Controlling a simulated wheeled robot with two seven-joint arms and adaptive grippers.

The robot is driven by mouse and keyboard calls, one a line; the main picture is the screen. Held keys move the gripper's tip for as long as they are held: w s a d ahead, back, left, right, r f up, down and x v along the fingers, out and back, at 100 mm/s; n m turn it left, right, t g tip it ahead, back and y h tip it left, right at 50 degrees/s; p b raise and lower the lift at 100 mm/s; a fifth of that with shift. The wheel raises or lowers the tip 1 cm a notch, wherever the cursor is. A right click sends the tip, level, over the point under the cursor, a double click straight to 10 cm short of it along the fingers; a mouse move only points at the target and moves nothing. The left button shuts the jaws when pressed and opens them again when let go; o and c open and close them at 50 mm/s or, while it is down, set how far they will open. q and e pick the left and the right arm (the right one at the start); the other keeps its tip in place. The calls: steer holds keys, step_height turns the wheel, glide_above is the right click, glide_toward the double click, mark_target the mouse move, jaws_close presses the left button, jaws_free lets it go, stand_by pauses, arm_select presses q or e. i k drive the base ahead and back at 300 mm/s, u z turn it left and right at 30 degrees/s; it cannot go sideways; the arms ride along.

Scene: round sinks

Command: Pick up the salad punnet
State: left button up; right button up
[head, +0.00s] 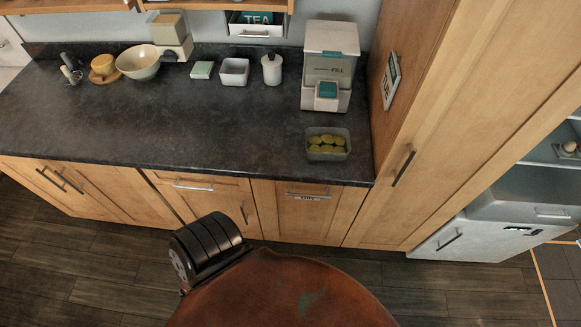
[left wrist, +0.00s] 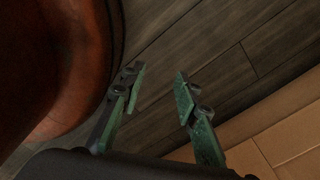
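The salad punnet (head: 313,155) is a small grey see-through tub with yellow-green pieces in it. In the head view it stands on the dark countertop near its front right edge, below the white dispenser. My left gripper (left wrist: 157,92) shows only in the left wrist view. Its two green-padded fingers are apart with nothing between them, over the dark wood floor beside a cabinet front. It is well away from the punnet, which is not in that view. My right gripper is not in view.
A white dispenser marked FILL (head: 331,65) stands behind the punnet on the dark countertop (head: 190,125). A tall wood cabinet (head: 440,110) rises right of it. A white jar (head: 271,69), small square tub (head: 234,72) and cream bowl (head: 138,62) stand along the back. The front middle of the counter is clear.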

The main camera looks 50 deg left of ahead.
mark_target(329, 144)
steer(key=k, duration=0.35)
steer(key=u, duration=2)
steer(key=i, duration=0.5)
steer(key=u, duration=0.05)
